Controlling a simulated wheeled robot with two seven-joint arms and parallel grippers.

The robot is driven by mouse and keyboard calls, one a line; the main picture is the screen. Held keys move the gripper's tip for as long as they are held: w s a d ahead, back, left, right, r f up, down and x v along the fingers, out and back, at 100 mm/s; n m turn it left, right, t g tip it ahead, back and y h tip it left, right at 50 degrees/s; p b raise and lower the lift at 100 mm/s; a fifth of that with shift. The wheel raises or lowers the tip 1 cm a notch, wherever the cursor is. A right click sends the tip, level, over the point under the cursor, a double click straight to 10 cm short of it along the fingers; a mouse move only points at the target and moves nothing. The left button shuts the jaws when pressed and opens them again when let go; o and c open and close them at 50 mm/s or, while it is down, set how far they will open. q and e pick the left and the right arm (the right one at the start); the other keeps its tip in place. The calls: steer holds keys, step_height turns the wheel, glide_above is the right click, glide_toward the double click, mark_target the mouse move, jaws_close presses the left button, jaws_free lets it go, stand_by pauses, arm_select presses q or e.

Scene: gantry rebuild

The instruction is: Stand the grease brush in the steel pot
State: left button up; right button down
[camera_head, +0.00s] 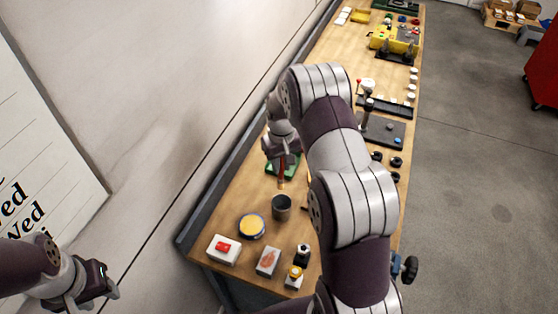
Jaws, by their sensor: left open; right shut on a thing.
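The steel pot (281,207) is a dark grey open cup on the near part of the wooden bench. My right gripper (282,156) is shut on the grease brush (282,174), a thin reddish-brown stick with a pale lower end. The brush hangs roughly upright, its lower end just above the pot's far rim in the picture. I cannot tell whether it is over the pot or behind it. The gripper hides the upper part of the brush. My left gripper (100,286) is open and empty at the lower left, away from the bench.
A round tin with yellow contents (252,226) stands left of the pot. My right arm hides the bench's middle.

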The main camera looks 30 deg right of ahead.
steer(key=s, duration=0.2)
steer(key=b, duration=0.4)
glide_above(282, 189)
steer(key=w, duration=0.1)
step_height(282, 189, down, 6)
steer(key=shift+r, duration=0.25)
steer(key=shift+s+f, duration=0.1)
steer(key=shift+f, duration=0.25)
steer(key=f+b, duration=0.4)
steer(key=f, duration=0.1)
steer(key=shift+s+f, duration=0.2)
arm_select(q)
step_height(282, 189, down, 8)
steer(key=s, duration=0.1)
arm_select(e)
steer(key=shift+s+r, duration=0.1)
steer(key=shift+s, duration=0.1)
steer(key=c, duration=0.9)
jaws_free()
steer(key=shift+w, duration=0.1)
arm_select(q)
steer(key=shift+w, duration=0.1)
